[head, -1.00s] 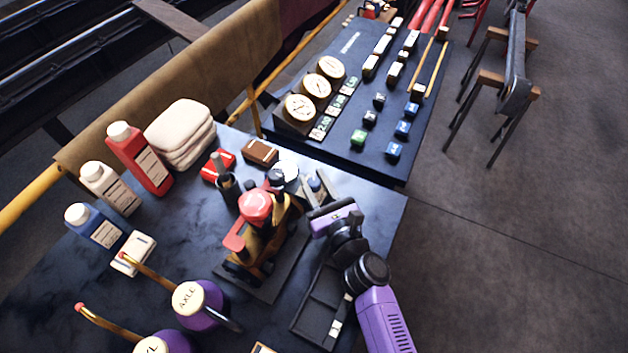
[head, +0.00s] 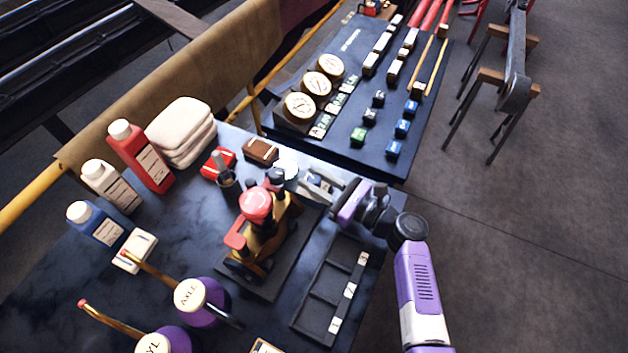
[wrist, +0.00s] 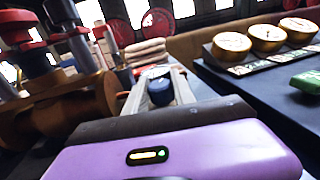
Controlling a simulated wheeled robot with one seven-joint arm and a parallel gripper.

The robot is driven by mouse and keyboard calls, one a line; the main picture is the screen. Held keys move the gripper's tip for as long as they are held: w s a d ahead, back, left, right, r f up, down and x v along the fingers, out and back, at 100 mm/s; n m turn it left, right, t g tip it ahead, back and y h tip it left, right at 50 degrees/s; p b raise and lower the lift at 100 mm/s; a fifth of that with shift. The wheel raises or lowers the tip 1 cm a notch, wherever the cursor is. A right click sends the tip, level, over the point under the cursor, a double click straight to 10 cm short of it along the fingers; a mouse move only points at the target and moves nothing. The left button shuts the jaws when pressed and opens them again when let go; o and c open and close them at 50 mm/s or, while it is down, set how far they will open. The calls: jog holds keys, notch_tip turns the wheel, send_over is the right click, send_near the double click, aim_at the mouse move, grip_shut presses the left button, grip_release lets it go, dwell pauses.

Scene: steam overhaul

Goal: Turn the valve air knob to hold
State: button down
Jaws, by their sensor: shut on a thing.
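My gripper (head: 316,184) is at the right side of the near table, just right of the brass and red model engine (head: 262,225). In the wrist view, its two pale fingers (wrist: 158,90) stand on either side of a dark blue round knob (wrist: 160,86) and are closed on it. Whether this is the valve air knob I cannot read from any label. In the head view the knob is mostly hidden by the fingers. Its pointer and any hold mark are not visible.
A black compartment tray (head: 322,300) with white labels lies near my arm. Behind are a brown box (head: 261,151), a red box (head: 218,163) and folded towels (head: 182,128). A dark panel (head: 345,150) with gauges (head: 300,107) stands beyond. Open floor lies right.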

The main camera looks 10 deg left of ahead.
jog(key=n+g+b, duration=0.1)
jog(key=n+g+y+b, duration=0.1)
jog(key=g, duration=0.1)
jog(key=n+g+b, duration=0.1)
jog(key=g+b, duration=0.1)
jog(key=shift+w+f+y, duration=0.15)
jog(key=shift+f+y, duration=0.15)
jog(key=shift+y, duration=0.1)
jog(key=n+g+b, duration=0.2)
jog(key=shift+r+g, duration=0.1)
jog(key=shift+g, duration=0.2)
jog(key=shift+r+n+g+b, duration=0.1)
jog(key=shift+n+g+b, duration=0.25)
jog(key=shift+b, duration=0.3)
jog(key=shift+r+g, duration=0.1)
jog(key=shift+g, duration=0.35)
jog(key=c, duration=1.1)
grip_release()
jog(key=shift+o, duration=0.2)
